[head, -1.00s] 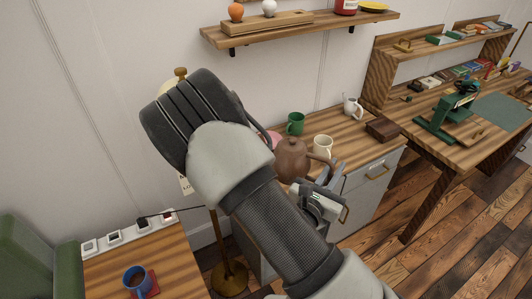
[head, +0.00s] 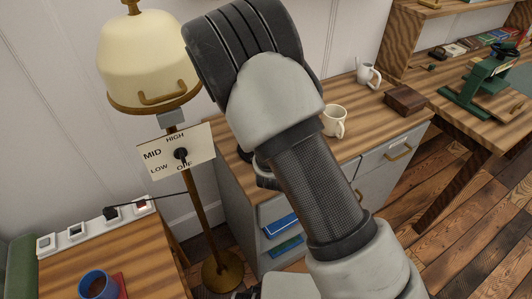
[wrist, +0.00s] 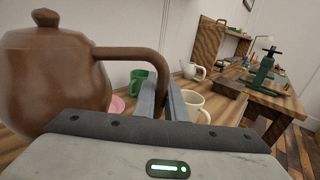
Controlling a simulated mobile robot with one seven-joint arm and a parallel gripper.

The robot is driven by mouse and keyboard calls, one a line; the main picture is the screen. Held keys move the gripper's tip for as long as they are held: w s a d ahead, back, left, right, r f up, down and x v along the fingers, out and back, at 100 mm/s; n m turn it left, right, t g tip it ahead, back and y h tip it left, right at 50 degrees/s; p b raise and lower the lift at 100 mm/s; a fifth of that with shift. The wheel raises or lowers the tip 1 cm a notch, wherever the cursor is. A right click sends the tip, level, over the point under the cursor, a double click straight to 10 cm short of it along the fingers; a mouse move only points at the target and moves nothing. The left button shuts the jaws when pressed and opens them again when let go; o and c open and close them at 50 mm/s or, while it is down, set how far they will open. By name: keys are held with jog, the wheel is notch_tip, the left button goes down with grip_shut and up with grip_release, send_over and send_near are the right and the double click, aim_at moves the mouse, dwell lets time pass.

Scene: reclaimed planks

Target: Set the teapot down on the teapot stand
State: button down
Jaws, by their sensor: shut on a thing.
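The brown teapot (wrist: 50,85) fills the left of the wrist view, upright, with its lid on. My gripper (wrist: 168,88) is shut on the teapot's handle, which runs between its two fingers. In the head view my arm hides both the teapot and the gripper. A flat pink thing (wrist: 117,105) shows partly behind the teapot; I cannot tell whether it is the teapot stand. No other stand can be made out.
A green mug (wrist: 138,82) stands behind the gripper. A brass-stemmed lamp (head: 145,65) stands left. A blue mug (head: 98,287) sits on the near table.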

jog(key=shift+w+f+b, duration=0.1)
jog(key=shift+f+b, duration=0.95)
jog(key=shift+f, duration=3.7)
jog(key=shift+f, duration=0.2)
jog(key=c, duration=1.8)
grip_release()
